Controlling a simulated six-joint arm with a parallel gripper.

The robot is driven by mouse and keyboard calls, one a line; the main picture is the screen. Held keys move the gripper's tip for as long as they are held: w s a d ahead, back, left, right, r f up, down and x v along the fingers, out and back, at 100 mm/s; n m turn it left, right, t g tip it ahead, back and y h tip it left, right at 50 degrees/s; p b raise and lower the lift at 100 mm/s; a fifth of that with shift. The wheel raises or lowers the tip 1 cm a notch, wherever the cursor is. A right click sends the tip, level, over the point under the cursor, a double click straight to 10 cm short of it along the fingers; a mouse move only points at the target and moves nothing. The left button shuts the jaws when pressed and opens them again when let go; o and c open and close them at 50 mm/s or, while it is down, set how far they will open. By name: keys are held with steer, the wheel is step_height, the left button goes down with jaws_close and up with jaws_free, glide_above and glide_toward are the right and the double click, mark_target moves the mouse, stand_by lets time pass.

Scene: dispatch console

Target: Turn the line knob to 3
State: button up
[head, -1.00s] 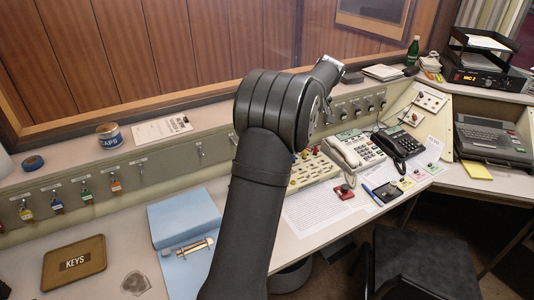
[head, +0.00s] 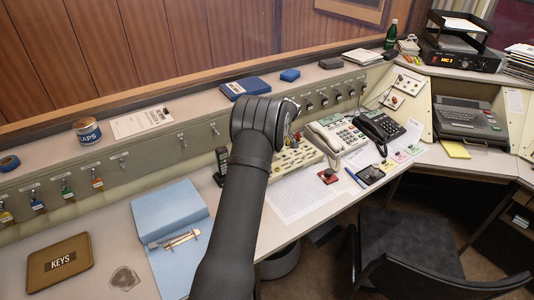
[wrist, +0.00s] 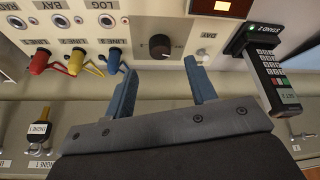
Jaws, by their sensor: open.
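My gripper (wrist: 160,68) is open and empty. Its two blue fingers are spread to either side below the knob in the picture, with the knob just beyond the tips in line with the gap. I cannot see any contact. In the head view my arm hides the knob, and the fingers cannot be made out.
Red (wrist: 41,60), yellow (wrist: 76,62) and blue (wrist: 114,59) plugs with cords sit left of the knob. A handset (wrist: 266,75) stands in a cradle on the right. A key (wrist: 38,131) hangs lower left. Telephones (head: 378,127) and a blue folder (head: 172,210) are on the desk.

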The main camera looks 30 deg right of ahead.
steer(key=x, duration=0.6)
steer(key=shift+f, duration=0.1)
steer(key=shift+c, duration=0.4)
steer(key=c, duration=0.9)
